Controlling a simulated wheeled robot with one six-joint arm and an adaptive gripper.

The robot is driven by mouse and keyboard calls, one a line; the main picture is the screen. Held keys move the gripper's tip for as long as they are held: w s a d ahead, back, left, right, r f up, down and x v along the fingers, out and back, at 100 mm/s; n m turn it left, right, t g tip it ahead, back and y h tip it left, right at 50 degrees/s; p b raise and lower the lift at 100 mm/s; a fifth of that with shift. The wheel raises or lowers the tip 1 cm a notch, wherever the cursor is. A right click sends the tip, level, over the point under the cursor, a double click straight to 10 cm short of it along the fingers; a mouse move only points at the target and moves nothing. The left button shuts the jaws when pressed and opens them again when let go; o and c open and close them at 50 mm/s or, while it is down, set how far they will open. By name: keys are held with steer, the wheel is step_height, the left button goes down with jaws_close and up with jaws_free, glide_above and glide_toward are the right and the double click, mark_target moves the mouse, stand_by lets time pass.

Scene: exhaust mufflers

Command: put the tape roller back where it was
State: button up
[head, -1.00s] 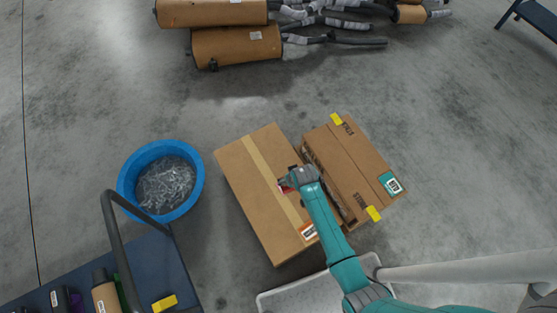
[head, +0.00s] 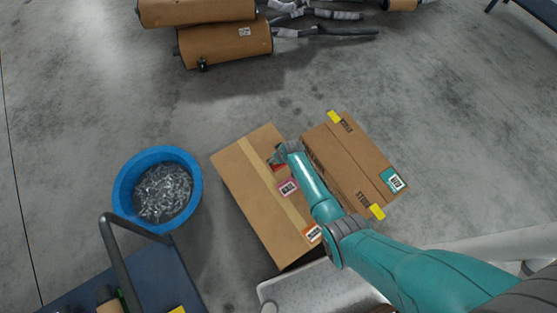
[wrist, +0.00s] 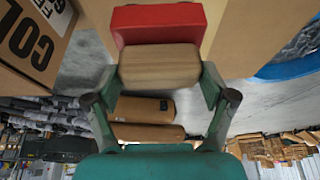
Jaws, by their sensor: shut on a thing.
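My gripper (head: 281,156) is over the upper right part of the taped cardboard box (head: 245,181). In the wrist view my gripper (wrist: 160,75) is shut on the tape roller (wrist: 158,24), which has a red body and a pale wooden block (wrist: 159,67) between the fingers. In the head view only a little red of the tape roller shows by the fingers. I cannot tell whether the roller touches the box.
A second carton (head: 355,160) with yellow tabs stands close on the right. Brown mufflers (head: 225,45) lie at the back. A dark cart (head: 165,275) with a handle is at lower left.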

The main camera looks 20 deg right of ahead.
steer(key=shift+f, duration=1.95)
steer(key=o, duration=1.3)
steer(key=shift+f, duration=0.15)
steer(key=v, duration=1.2)
